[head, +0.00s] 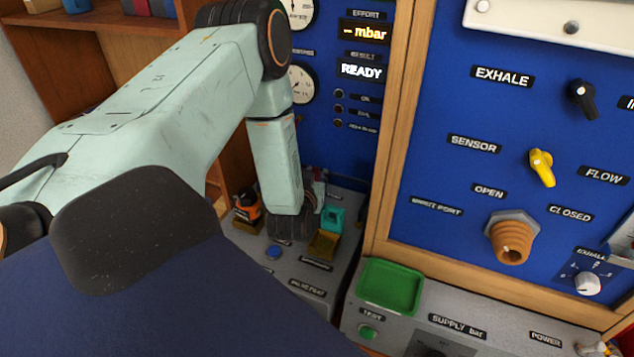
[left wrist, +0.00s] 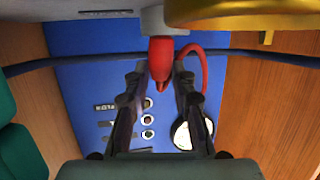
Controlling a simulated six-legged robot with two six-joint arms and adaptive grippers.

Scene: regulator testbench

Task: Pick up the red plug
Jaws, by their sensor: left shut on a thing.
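The red plug (left wrist: 160,62) is in the middle of the left wrist view, between the two dark fingers of my left gripper (left wrist: 161,78), which is shut on it. One end of the plug meets a grey round part (left wrist: 162,20); I cannot tell whether it is seated in it. A red lead (left wrist: 202,70) loops from the plug on its right side. My right gripper is not in view.
A teal part (head: 333,218), a brass-coloured block (head: 323,243) and an orange-and-black part (head: 247,206) stand close around the gripper. A wooden post (head: 397,130) rises to its right. A green tray (head: 391,286) sits at the front. A dark cable (left wrist: 255,55) crosses behind the plug.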

